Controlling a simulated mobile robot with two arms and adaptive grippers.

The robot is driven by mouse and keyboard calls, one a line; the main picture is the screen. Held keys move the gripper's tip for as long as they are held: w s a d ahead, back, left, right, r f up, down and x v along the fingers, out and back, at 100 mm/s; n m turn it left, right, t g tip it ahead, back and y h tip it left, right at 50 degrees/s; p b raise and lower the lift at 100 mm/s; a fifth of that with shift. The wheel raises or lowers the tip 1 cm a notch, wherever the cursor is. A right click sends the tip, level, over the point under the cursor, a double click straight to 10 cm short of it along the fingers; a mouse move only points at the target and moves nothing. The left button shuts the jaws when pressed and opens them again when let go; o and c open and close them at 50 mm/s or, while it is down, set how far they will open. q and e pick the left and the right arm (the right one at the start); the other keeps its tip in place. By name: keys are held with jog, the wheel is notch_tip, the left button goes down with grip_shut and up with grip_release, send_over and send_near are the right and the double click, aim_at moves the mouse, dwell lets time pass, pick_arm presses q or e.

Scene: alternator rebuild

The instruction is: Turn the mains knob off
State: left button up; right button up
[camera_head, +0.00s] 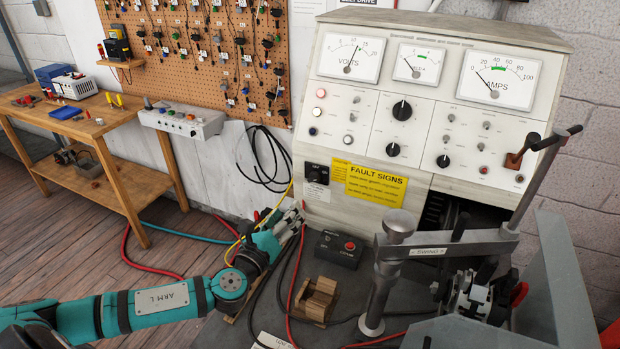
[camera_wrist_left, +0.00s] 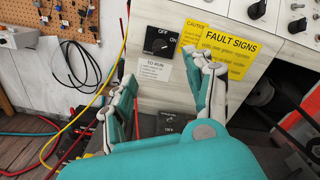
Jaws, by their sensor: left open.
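The mains knob (camera_head: 316,174) is a black rotary knob on a black plate low on the left front of the pale test bench. In the left wrist view the knob (camera_wrist_left: 159,44) has OFF marked above it and ON to its right; which mark it points to is too small to tell. My left gripper (camera_head: 297,214) is below and a little left of the knob in the head view. In the left wrist view its two fingers (camera_wrist_left: 170,80) are spread, with nothing between them, and the knob shows beyond the fingertips, apart from them. My right gripper is not in view.
A yellow fault signs label (camera_head: 375,183) is right of the knob. Red, yellow and black cables run around my left arm. A clamp post (camera_head: 396,250) stands right.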

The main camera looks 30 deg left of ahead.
pick_arm(q)
send_near(312, 180)
jog(key=w+p, duration=0.1)
jog(key=w, duration=0.2)
jog(key=w+p, duration=0.1)
jog(key=w, duration=0.2)
jog(key=shift+w+a+r, duration=0.15)
jog(key=shift+a, duration=0.1)
jog(key=shift+w, duration=1.2)
jog(key=shift+w+a, duration=0.1)
grip_shut()
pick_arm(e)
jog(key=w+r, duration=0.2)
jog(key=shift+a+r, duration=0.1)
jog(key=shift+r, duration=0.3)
